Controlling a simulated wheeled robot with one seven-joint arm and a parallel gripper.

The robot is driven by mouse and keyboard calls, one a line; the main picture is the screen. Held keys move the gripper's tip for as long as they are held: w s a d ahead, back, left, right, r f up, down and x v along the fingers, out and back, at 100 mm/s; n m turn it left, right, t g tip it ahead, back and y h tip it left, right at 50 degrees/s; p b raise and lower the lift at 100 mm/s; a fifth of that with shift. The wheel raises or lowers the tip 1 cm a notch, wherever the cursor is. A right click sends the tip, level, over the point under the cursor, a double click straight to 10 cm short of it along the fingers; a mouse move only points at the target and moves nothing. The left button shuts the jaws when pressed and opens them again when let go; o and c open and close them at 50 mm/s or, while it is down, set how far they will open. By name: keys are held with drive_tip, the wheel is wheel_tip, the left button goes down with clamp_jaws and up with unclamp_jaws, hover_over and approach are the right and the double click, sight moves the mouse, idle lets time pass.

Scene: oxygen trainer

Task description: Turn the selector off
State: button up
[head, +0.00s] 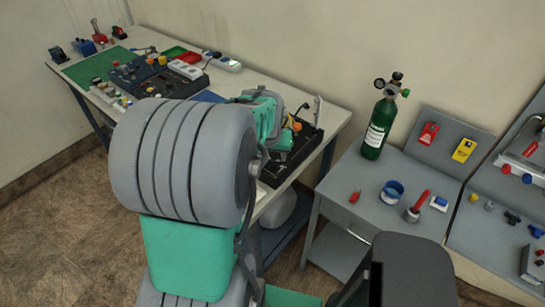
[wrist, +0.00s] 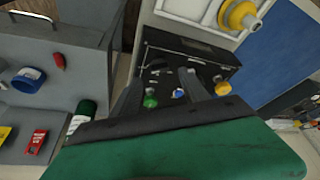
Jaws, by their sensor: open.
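A black panel (head: 300,158) lies on the white bench under my gripper, and it also shows in the wrist view (wrist: 207,67). In the wrist view it carries a green knob (wrist: 150,100), a small blue-and-white knob (wrist: 179,93) and an orange-yellow knob (wrist: 222,88). I cannot tell which is the selector or how it is set. My gripper (wrist: 163,79) is open, its fingers reaching over the panel. The green knob shows between the fingers, and the blue one near the right finger. I cannot tell whether either finger touches. My arm hides part of the panel in the head view.
A green oxygen cylinder (head: 379,128) stands on the grey table (head: 335,185) to the right. A blue-and-white ring (head: 391,191) and a red-handled tool (head: 419,205) are in front. A yellow knob (wrist: 240,16) rises beyond the black panel. More trainers fill the far bench.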

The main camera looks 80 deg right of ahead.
sight(273, 161)
drive_tip(key=x, duration=0.5)
drive_tip(key=shift+p, duration=0.35)
drive_tip(key=shift+c, duration=0.3)
